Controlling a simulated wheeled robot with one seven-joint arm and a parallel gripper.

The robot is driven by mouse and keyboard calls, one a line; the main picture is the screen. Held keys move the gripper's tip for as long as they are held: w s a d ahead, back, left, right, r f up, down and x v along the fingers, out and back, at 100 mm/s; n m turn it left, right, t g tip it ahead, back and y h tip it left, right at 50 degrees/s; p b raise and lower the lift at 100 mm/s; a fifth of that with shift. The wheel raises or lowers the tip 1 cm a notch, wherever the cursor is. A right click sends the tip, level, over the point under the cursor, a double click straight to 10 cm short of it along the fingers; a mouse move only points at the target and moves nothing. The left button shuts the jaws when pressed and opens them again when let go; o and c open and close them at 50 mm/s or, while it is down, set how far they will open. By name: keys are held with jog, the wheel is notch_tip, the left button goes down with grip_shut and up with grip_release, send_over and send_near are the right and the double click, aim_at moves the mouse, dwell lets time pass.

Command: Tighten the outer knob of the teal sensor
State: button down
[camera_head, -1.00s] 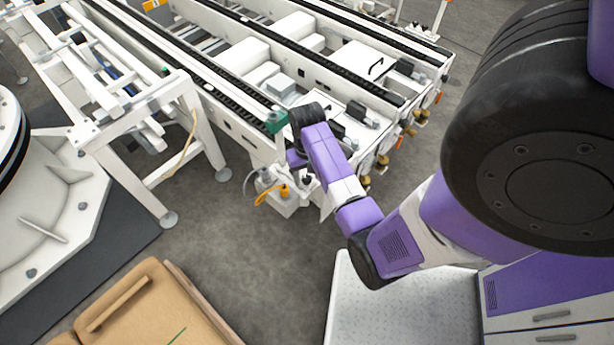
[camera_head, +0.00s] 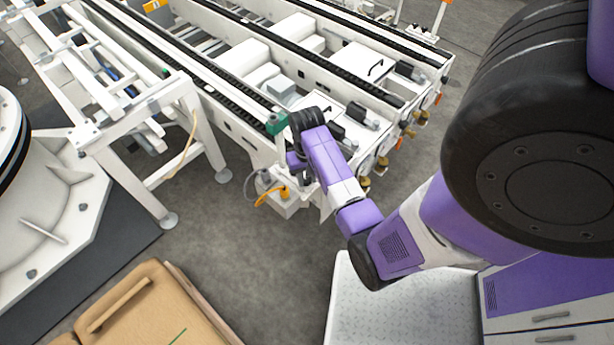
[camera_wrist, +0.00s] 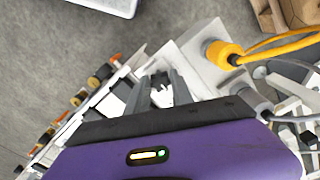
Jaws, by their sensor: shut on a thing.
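The teal sensor (camera_head: 276,122) sits at the near end of the white conveyor frame, just left of my wrist in the head view. No teal shows in the wrist view. My gripper (camera_wrist: 162,90) is beside the conveyor end, with its two grey fingers close together on a small piece between the tips. I take this piece to be the outer knob (camera_wrist: 160,83); it is small and mostly covered by the fingers. In the head view my own wrist hides the fingertips and the knob.
An orange connector with a cable (camera_wrist: 222,54) is close to my gripper, right of it in the wrist view. Several brass and orange fittings (camera_wrist: 100,75) line the conveyor end on the other side. A white support frame (camera_head: 180,110) stands left. Grey floor lies open in front.

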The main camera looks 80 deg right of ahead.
jog(key=m+p, duration=0.3)
jog(key=shift+r, duration=0.25)
jog(key=m+p, duration=0.3)
jog(key=m, duration=0.2)
jog(key=shift+w+p, duration=0.15)
jog(key=shift+p, duration=0.25)
jog(key=m+p, duration=0.2)
jog(key=m, duration=0.2)
jog(key=shift+f+m+p, duration=0.1)
jog(key=shift+m+p, duration=0.2)
jog(key=shift+f+m+p, duration=0.1)
jog(key=shift+m+p, duration=0.8)
jog(key=shift+m, duration=1.2)
jog(key=shift+d, duration=0.1)
jog(key=c, duration=1.1)
grip_release()
